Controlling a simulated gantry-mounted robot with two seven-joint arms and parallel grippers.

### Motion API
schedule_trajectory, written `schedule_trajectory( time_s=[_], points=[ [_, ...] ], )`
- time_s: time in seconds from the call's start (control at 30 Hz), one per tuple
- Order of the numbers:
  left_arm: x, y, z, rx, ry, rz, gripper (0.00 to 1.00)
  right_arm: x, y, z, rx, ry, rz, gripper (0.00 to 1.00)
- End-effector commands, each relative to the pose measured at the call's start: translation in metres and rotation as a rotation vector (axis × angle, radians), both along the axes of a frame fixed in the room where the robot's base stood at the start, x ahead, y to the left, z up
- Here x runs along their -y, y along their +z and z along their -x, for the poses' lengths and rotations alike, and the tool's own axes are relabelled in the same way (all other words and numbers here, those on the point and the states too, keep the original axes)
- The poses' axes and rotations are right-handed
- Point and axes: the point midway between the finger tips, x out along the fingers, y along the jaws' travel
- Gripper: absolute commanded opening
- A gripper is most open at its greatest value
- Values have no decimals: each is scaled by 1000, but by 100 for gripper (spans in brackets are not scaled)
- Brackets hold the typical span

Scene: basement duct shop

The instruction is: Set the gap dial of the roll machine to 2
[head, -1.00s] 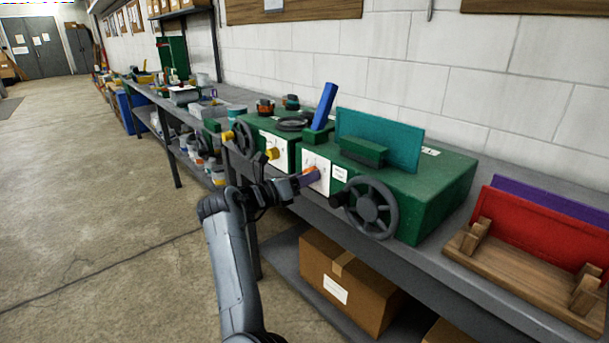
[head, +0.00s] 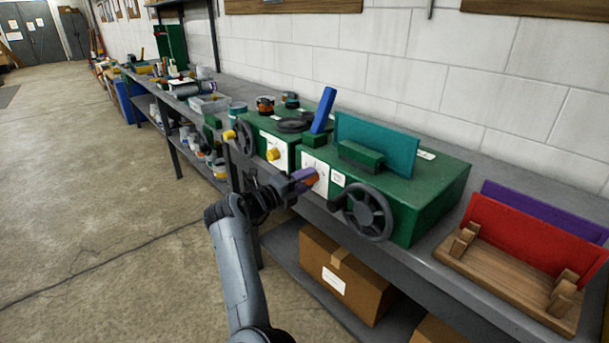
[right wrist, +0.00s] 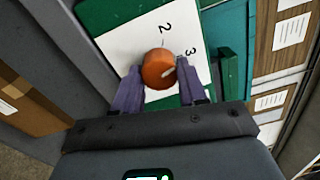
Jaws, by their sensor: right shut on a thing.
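The roll machine (head: 425,195) is a green box on the bench with a handwheel and a white dial plate (right wrist: 115,40). The orange gap dial (right wrist: 158,68) sits on that plate and also shows in the head view (head: 313,181). The numerals 2 and 3 are readable beside it in the right wrist view. A pale pointer mark on the dial faces to the right and slightly up, nearer the 3 than the 2. My right gripper (right wrist: 160,84) is shut on the dial, one purple finger on each side. Its fingers hide part of the plate. My left gripper is not in view.
A spoked handwheel (head: 368,211) sticks out right of the dial. A second green machine with a yellow knob (head: 273,154) stands to the left. A wooden rack with red and purple panels (head: 530,243) is at right. A cardboard box (head: 345,275) lies below.

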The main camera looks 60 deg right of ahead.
Motion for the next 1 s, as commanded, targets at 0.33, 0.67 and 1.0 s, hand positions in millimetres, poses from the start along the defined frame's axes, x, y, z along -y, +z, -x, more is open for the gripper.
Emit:
schedule_trajectory(
  time_s=[0.33, 0.67, 1.0],
  points=[
    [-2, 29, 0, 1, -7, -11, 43, 1, 4, 1, -318, -1, -100, 11],
    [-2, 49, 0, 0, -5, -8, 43, 0, 3, 0, -575, 1, -181, 11],
    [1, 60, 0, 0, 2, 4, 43, 0, 3, 0, -722, 0, -226, 11]
  ],
)
